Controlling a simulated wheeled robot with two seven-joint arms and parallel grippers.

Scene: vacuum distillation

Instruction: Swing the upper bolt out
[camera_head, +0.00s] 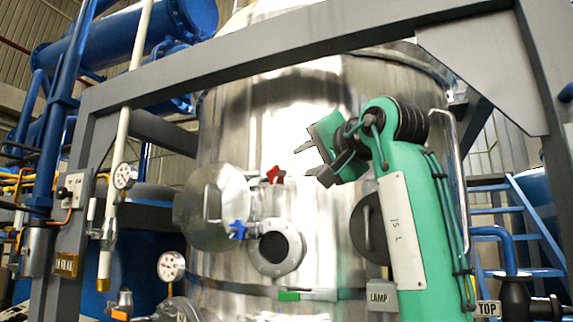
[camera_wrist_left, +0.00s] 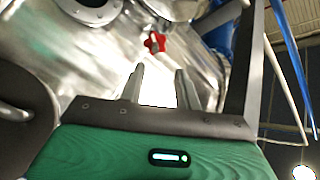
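The steel vessel (camera_head: 325,110) carries an open round port (camera_head: 297,246) with its lid (camera_head: 195,205) swung to the left. The upper bolt with a red star knob (camera_head: 274,175) is above the port, and a blue-knobbed bolt (camera_head: 238,230) is at the port's left edge. The red knob also shows in the left wrist view (camera_wrist_left: 155,43), beyond the fingertips. My left gripper (camera_head: 307,160) is to the right of the red knob and slightly above it, apart from it. Its fingers are spread with nothing between them, as the left wrist view (camera_wrist_left: 158,78) shows. My right gripper is not in view.
A grey steel frame (camera_head: 290,50) crosses in front of the vessel. A dark round cover (camera_head: 369,228) is partly behind my arm. Space between gripper and red knob is clear.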

